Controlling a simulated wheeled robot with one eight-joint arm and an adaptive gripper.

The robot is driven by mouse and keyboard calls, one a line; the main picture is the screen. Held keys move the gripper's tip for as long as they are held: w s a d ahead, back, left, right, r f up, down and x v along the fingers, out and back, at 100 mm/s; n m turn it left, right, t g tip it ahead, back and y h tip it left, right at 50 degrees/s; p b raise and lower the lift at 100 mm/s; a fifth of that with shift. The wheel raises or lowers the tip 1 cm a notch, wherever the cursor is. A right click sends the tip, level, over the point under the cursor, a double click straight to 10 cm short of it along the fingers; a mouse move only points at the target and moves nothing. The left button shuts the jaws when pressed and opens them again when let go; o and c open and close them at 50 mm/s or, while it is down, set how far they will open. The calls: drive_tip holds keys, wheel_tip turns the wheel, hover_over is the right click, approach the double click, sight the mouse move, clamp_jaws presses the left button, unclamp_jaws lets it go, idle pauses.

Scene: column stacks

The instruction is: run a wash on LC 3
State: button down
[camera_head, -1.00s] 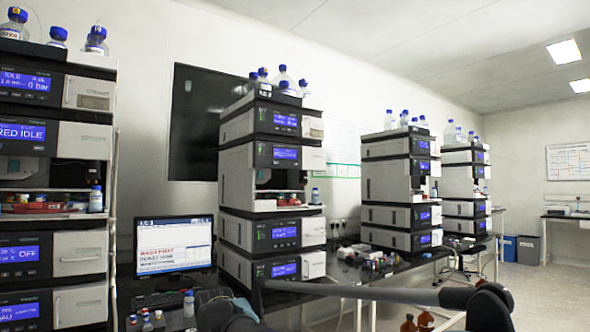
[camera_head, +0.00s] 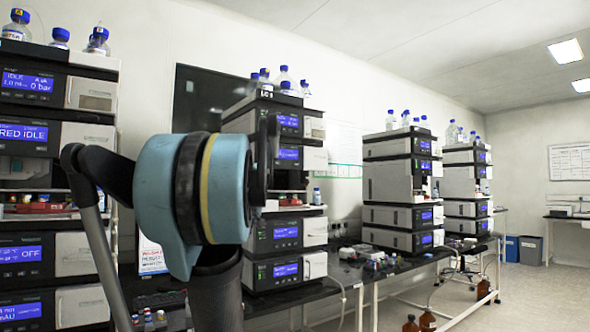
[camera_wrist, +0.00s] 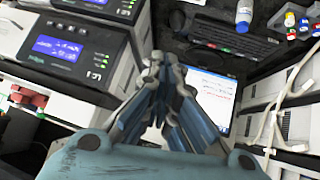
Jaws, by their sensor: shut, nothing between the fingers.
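My gripper (camera_wrist: 162,68) is shut and empty, between an instrument stack and the monitor in that view. Its fingertips are not clear in the head view.
Another stack (camera_head: 88,134) stands close at the left. Two more stacks (camera_head: 388,181) stand farther right. Blue-capped vials (camera_head: 150,322) and a bottle (camera_wrist: 244,15) stand on the bench. White cables (camera_wrist: 272,125) cross the wrist view's right side.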

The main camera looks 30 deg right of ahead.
sight(296, 164)
drive_tip(key=w+d+r+m+t+h, duration=0.1)
drive_tip(key=w+d+r+h, duration=0.2)
drive_tip(key=d+r, duration=1)
drive_tip(key=w+d+r+t+h, duration=0.1)
drive_tip(key=w+d+r+h, duration=0.2)
drive_tip(key=d+r, duration=0.9)
drive_tip(key=d+h, duration=0.1)
drive_tip(key=d, duration=0.7)
drive_tip(key=shift+d+r+m+t, duration=0.2)
drive_tip(key=shift+r+m+t, duration=0.1)
drive_tip(key=shift+r+m, duration=0.1)
drive_tip(key=shift+w, duration=0.2)
drive_tip(key=w, duration=0.5)
drive_tip(key=w+a, duration=0.1)
drive_tip(key=w, duration=0.2)
drive_tip(key=shift+w+f, duration=0.1)
drive_tip(key=shift+w, duration=0.15)
drive_tip(key=shift+w+d, duration=0.1)
drive_tip(key=shift+w, duration=0.6)
drive_tip(key=shift+s, duration=0.85)
